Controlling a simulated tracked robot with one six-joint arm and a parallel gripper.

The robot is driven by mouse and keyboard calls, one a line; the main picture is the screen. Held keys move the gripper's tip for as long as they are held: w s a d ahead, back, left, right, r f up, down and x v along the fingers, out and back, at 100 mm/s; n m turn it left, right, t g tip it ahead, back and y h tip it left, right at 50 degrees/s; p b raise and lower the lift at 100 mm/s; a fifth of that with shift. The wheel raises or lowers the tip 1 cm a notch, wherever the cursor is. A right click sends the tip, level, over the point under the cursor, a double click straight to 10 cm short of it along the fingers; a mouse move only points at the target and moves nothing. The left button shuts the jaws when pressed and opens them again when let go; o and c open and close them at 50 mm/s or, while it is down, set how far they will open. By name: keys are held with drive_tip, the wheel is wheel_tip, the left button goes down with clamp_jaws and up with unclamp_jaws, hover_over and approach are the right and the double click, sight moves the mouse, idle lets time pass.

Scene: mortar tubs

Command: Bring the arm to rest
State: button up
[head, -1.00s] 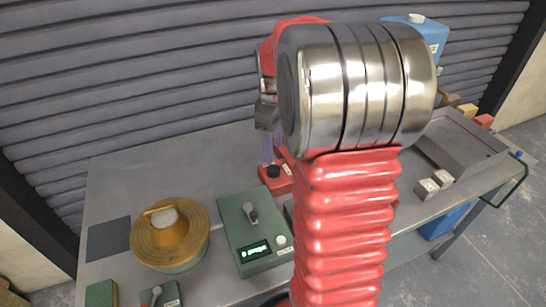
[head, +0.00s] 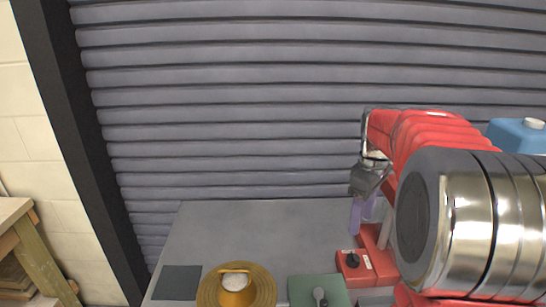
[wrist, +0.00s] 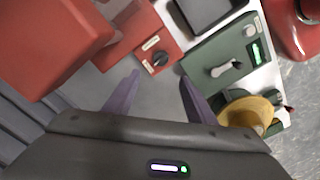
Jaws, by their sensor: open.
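My gripper (head: 362,220) hangs at the end of my red arm in the head view, above the grey table (head: 250,228). Its two purple fingers point down, beside a red box with a black knob (head: 353,264). In the wrist view my gripper (wrist: 160,80) is open. The fingers are apart, with only bare grey tabletop visible between them. My large silver and red arm joint fills the lower right of the head view and hides part of the table.
A blue container (head: 515,137) is at right. A ribbed shutter (head: 250,100) stands behind. The table's back left is clear.

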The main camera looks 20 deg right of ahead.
drive_tip(key=s+a+m+t, duration=0.2)
drive_tip(key=s+a, duration=0.6)
drive_tip(key=a, duration=0.4)
drive_tip(key=s+a+m+t, duration=0.3)
drive_tip(key=s+a, duration=0.5)
drive_tip(key=a, duration=0.3)
drive_tip(key=shift+s+a+r+m+t, duration=0.35)
drive_tip(key=shift+r+m, duration=0.1)
drive_tip(key=shift+m, duration=0.15)
drive_tip(key=shift+c, duration=0.5)
